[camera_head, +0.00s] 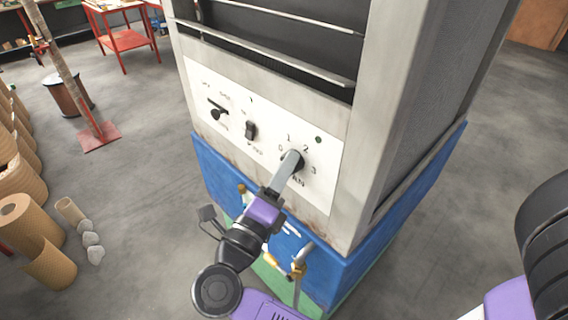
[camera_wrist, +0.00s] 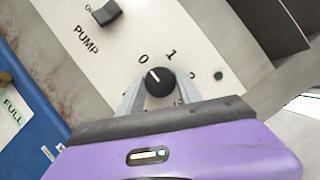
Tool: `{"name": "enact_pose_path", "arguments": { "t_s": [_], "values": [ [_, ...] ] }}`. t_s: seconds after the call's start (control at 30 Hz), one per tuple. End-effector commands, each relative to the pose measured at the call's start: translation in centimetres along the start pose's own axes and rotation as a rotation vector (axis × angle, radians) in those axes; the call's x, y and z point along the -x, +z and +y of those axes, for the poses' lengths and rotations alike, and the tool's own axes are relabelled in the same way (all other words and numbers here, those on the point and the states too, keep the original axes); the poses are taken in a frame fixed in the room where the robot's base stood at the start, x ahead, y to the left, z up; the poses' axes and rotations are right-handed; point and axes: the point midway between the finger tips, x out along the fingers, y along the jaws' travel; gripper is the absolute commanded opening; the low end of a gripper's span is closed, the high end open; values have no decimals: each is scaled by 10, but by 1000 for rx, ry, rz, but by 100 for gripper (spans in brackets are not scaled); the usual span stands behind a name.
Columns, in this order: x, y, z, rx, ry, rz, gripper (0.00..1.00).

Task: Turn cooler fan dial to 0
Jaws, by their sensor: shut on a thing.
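The cooler fan dial (camera_wrist: 159,83) is a round black knob with a white mark on the white control panel (camera_wrist: 205,70). In the wrist view its mark points up and left, toward the printed 0 (camera_wrist: 143,58); the printed 1 (camera_wrist: 171,54) lies to the right of that. My gripper (camera_wrist: 158,90) has one grey finger on each side of the dial and is shut on it. In the head view my gripper (camera_head: 291,160) reaches the panel and covers most of the dial, so its mark cannot be read there.
A black pump switch (camera_head: 250,130) and another black lever switch (camera_head: 217,111) sit left of the dial. A small green light (camera_head: 319,140) is at upper right. Below, a blue base (camera_head: 215,170) has a brass-coloured valve (camera_head: 298,268) near my arm.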

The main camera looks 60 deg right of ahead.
Motion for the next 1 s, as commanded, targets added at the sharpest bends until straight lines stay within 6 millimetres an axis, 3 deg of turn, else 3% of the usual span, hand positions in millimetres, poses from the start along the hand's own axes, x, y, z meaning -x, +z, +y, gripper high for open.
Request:
{"name": "enact_pose_path", "arguments": {
  "t_s": [0.43, 0.47, 0.53, 0.87, 1.0],
  "values": [
    [0, 0, 0, 9, 4, -2, 1],
    [0, 0, 0, 10, 4, -2, 47],
    [0, 0, 0, 9, 4, -2, 61],
    [1, 0, 0, 8, 3, -1, 63],
    [12, 1, 2, 8, 5, -4, 63]
  ]
}}
